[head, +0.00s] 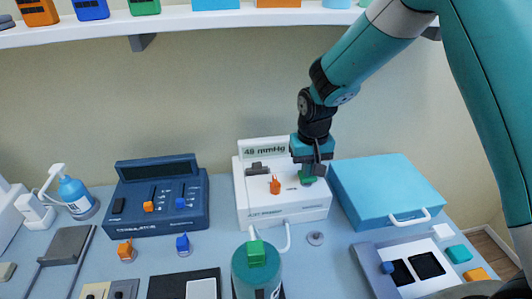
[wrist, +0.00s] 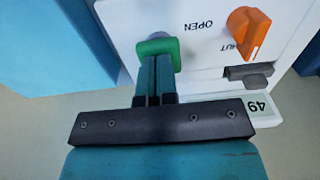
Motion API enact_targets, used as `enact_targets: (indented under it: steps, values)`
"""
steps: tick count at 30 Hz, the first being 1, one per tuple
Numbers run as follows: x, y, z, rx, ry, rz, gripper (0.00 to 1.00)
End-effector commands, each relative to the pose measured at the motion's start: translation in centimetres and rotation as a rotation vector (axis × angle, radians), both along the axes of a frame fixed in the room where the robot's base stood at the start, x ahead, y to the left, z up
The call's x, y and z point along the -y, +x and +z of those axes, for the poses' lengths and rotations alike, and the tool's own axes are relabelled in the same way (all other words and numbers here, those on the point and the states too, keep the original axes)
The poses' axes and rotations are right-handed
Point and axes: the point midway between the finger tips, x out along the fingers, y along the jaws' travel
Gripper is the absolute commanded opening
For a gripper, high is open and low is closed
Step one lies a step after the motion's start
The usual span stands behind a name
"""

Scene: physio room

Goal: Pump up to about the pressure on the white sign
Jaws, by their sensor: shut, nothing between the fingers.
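A white pump unit (head: 285,207) stands against the wall, with a pale display (head: 264,149) on top that seems to read 48 mmHg. In the wrist view its display (wrist: 258,106) is upside down and partly cut off. An orange knob (head: 275,185) is on its sloped face; in the wrist view this knob (wrist: 250,27) sits near the words OPEN and SHUT. My gripper (head: 310,170) is shut and empty, its tips down at the green button (head: 309,180). In the wrist view my fingertips (wrist: 156,62) meet or overlap the green button (wrist: 158,46). I recognise no separate white sign.
A light blue case (head: 385,185) stands close on the right. A dark blue console (head: 158,205) is at the left. A teal cylinder with a green top (head: 256,252) stands in front, near a white hose. A shelf (head: 200,22) with boxes runs above.

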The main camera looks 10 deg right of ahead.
Motion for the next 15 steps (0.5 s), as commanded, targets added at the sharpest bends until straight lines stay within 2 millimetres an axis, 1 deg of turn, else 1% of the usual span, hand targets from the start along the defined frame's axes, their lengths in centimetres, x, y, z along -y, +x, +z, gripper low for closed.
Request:
enact_targets:
  steps: [4, 9, 15]
  values:
    - [0.0, 0.0, -0.6, -0.002, 0.0, 0.0, 0.0]
    - [0.0, 0.0, -0.4, -0.002, 0.0, 0.0, 0.0]
    - [0.0, 0.0, 0.7, -0.001, 0.0, 0.0, 0.0]
